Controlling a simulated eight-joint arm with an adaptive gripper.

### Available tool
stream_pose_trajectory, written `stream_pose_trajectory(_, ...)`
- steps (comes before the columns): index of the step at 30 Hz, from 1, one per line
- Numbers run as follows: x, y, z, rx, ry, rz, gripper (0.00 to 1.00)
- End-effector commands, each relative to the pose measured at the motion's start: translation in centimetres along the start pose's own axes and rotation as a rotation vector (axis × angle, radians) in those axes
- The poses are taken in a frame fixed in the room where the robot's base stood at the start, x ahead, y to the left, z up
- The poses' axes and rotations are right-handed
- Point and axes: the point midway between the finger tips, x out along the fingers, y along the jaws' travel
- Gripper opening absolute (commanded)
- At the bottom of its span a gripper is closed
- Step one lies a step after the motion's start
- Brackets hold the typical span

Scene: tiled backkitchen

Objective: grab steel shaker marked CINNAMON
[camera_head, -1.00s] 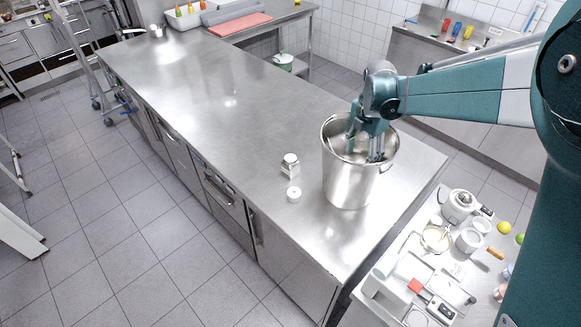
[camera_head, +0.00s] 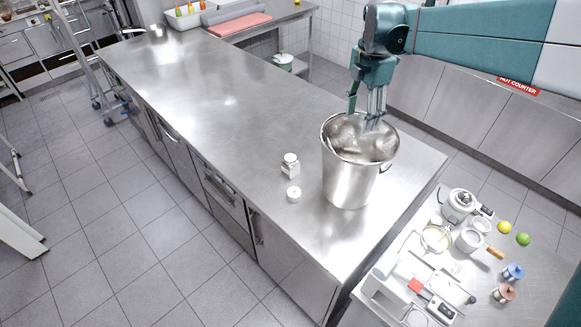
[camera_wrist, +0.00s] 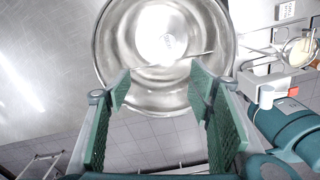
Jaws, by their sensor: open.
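My gripper (camera_head: 372,112) is open and points down just above the rim of a large steel pot (camera_head: 350,182). In the wrist view the parted green finger pads of my gripper (camera_wrist: 160,92) show with nothing between them, and the pot (camera_wrist: 103,55) lies beyond them. Its inside is very bright, with a small darker mark near the centre that I cannot make out. No CINNAMON lettering can be read. A small pale container with a round cap (camera_head: 290,164) stands on the counter left of the pot. I cannot tell whether it is the shaker.
The pot stands near the right end of the long steel counter (camera_head: 235,120). A short white cylinder (camera_head: 294,194) sits left of the pot. The counter's far stretch is mostly clear. A crowded side table with a handled pan (camera_head: 469,240) and a lime (camera_head: 523,239) is at the lower right.

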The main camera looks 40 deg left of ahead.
Motion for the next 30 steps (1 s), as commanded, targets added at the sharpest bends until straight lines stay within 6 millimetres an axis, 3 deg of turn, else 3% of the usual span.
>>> stream_pose_trajectory(8, 0.0, 3.5, -2.4, 0.216, 0.0, 0.0, 0.52)
stream_pose_trajectory(24, 0.0, 12.6, -10.3, 0.854, 0.001, 0.001, 0.52)
stream_pose_trajectory(30, 0.0, 14.7, -12.6, 1.023, 0.001, 0.001, 0.52)
